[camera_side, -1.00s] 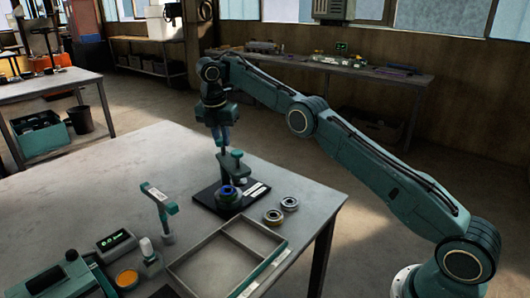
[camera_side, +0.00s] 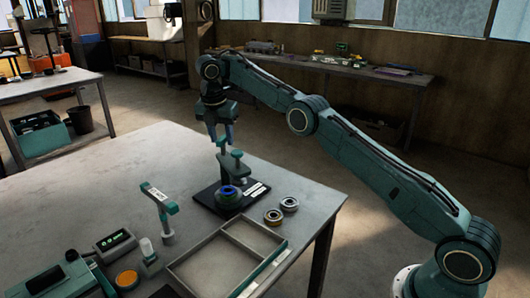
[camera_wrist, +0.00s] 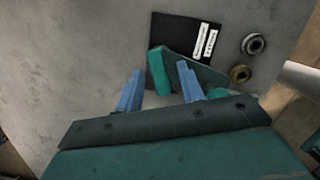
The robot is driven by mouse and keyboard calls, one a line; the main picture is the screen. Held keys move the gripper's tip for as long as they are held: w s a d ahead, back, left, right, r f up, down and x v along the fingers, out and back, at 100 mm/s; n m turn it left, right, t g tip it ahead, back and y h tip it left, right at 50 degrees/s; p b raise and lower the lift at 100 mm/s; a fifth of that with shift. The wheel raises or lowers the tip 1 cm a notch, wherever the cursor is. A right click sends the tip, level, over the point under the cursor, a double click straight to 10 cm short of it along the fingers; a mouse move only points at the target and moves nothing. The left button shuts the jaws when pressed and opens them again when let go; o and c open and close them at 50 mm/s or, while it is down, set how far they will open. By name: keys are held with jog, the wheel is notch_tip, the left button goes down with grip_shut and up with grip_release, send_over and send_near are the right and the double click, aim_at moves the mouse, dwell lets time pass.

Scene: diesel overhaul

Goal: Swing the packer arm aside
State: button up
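The packer stands on a black base plate (camera_side: 208,199) on the table, with a teal arm (camera_side: 236,166) above a round, blue-topped cup (camera_side: 228,195). A teal upright piece (camera_side: 221,145) rises at the arm's left end. My gripper (camera_side: 221,138) points down over this piece, its blue fingers apart. In the wrist view, my gripper (camera_wrist: 160,70) is open, with a teal part of the packer (camera_wrist: 158,72) between the fingers, nearer the left one. I cannot tell whether a finger touches it. The cup is hidden in the wrist view.
Two metal rings (camera_side: 289,203) lie right of the packer. An empty divided tray (camera_side: 190,275) is at the front. A teal labelled stand (camera_side: 161,210), a small display (camera_side: 116,241) and an orange-topped jar (camera_side: 127,280) stand left. The table's back left is clear.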

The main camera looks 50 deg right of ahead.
jog(key=shift+r, duration=2.55)
jog(key=shift+r, duration=0.1)
jog(key=shift+s+a+r, duration=0.15)
jog(key=shift+r, duration=0.1)
jog(key=s+a+r+m+t+y, duration=0.1)
jog(key=s+a+r+m+y, duration=0.15)
jog(key=s+r+m, duration=0.6)
jog(key=s+a+r+m+t+y, duration=0.1)
jog(key=s+a+r+m, duration=0.3)
jog(key=s, duration=0.8)
jog(key=s+d+f+m+t, duration=0.1)
jog(key=s+f+m, duration=0.4)
jog(key=s, duration=0.7)
jog(key=s+d+f+m+t+h, duration=0.1)
jog(key=s+f+m, duration=0.3)
jog(key=s, duration=0.7)
jog(key=shift+s+d+f+m+t, duration=0.4)
jog(key=shift+d+f, duration=0.25)
jog(key=shift+f, duration=0.2)
jog(key=shift+w+h, duration=0.15)
jog(key=shift+h, duration=0.1)
